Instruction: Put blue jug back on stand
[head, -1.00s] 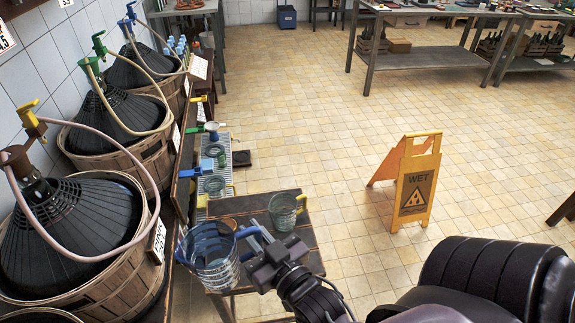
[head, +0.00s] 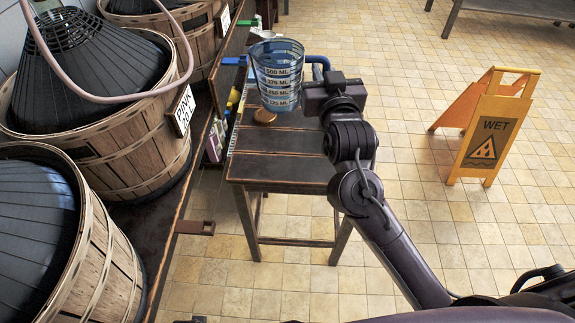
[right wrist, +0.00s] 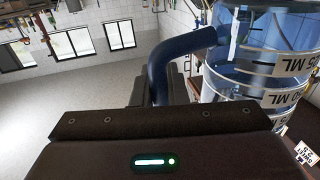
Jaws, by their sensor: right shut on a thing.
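The blue jug (head: 278,78) is a clear blue measuring jug with white ML labels and a blue handle on its right side. It looks upright in the head view, in front of the table's far end; I cannot tell its height. My right gripper (head: 318,80) is shut on the handle. In the right wrist view the handle (right wrist: 180,55) runs between the fingers (right wrist: 155,88), with the jug body (right wrist: 255,80) at right. A blue bar (head: 235,61) shows left of the jug; the jug hides much of the area behind it. My left gripper is out of view.
Basketed demijohns (head: 120,150) line the shelf at left, with a hose over one. A yellow wet-floor sign (head: 490,125) stands right; floor between is clear.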

